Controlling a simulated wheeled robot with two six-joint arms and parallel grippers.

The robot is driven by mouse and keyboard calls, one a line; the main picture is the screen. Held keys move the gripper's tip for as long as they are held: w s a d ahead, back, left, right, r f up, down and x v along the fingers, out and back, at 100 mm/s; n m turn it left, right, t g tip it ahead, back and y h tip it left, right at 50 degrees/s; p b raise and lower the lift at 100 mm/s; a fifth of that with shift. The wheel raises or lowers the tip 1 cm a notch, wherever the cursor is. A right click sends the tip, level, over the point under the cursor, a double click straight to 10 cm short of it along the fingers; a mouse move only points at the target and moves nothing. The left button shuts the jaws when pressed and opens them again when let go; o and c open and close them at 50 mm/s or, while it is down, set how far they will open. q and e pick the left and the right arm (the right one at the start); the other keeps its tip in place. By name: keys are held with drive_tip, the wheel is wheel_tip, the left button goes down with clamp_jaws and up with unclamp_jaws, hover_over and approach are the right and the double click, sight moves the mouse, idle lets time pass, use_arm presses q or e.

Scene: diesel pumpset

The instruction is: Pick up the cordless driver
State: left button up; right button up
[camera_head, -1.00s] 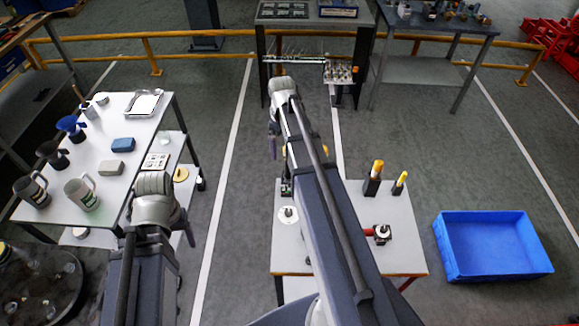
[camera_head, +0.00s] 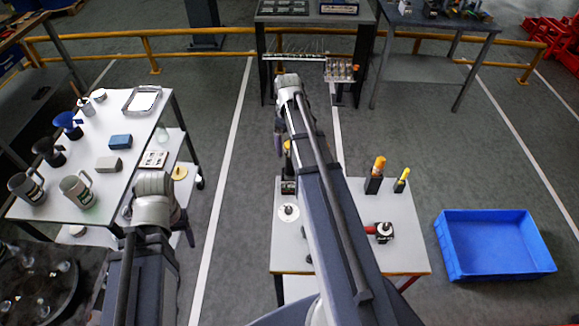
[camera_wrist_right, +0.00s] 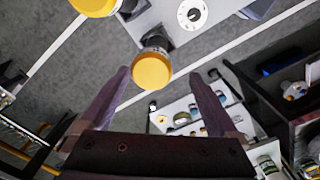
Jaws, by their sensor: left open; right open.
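An upright black tool with a yellow top, which I take to be the cordless driver (camera_wrist_right: 152,70), stands near the left end of the small white table (camera_head: 345,262). In the head view my right arm hides much of it; its black base (camera_head: 288,187) shows. In the right wrist view its yellow round end appears between the open fingers of my right gripper (camera_wrist_right: 158,76), with no clear contact. In the head view the right gripper (camera_head: 284,143) is mostly hidden. My left gripper (camera_head: 158,222) is open and empty, mostly hidden by its own wrist, beside the left table.
Two more yellow-topped tools (camera_head: 375,177) (camera_head: 401,180), a red and black tool (camera_head: 381,232) and a white disc (camera_head: 288,212) stand on the small table. A blue crate (camera_head: 493,245) is on the floor at right. A table with jugs (camera_head: 110,185) is at left.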

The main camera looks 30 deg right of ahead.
drive_tip(key=b, duration=0.5)
hover_over(290, 168)
drive_tip(key=w, duration=0.2)
drive_tip(key=shift+s+d+f, duration=0.1)
drive_tip(key=shift+d+f, duration=0.1)
drive_tip(key=shift+f, duration=1.15)
drive_tip(key=shift+s+d+f, duration=0.1)
drive_tip(key=shift+d+f, duration=0.1)
drive_tip(key=shift+f, duration=1.1)
drive_tip(key=shift+r, duration=0.1)
drive_tip(key=shift+c, duration=0.4)
clamp_jaws()
